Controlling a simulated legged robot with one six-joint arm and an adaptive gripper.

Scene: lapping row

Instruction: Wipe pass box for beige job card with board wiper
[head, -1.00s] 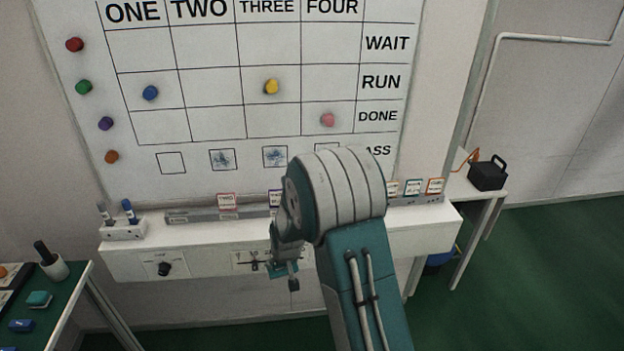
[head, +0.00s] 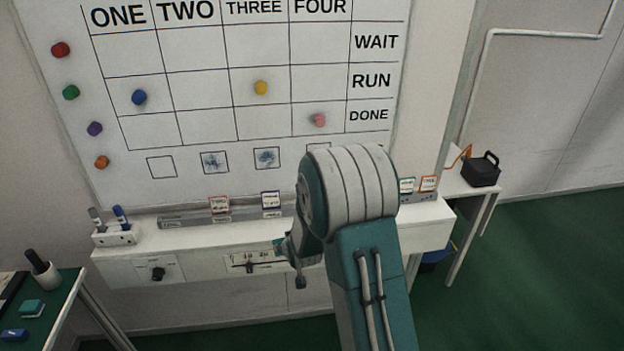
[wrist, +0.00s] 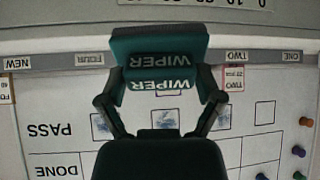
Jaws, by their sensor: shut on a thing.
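My gripper (wrist: 162,82) is shut on the teal board wiper (wrist: 158,45), seen upside down in the wrist view. In the head view my arm hides most of the gripper, low in front of the ledge. The PASS row on the whiteboard (head: 230,125) has an empty box under ONE (head: 161,167) and blue-smudged boxes under TWO (head: 214,163) and THREE (head: 266,158). The FOUR box (wrist: 102,126) looks smudged in the wrist view; my arm mostly hides it in the head view. A tan-edged card (wrist: 5,88), perhaps the beige one, is cut off at the wrist view's left edge.
A card rail (head: 185,221) runs along the ledge, with a pink-edged card (head: 219,204), a navy-edged card (head: 270,200) and others. A marker holder (head: 115,236) stands at its left end. A black box (head: 481,170) sits on the right side table. Coloured magnets dot the board.

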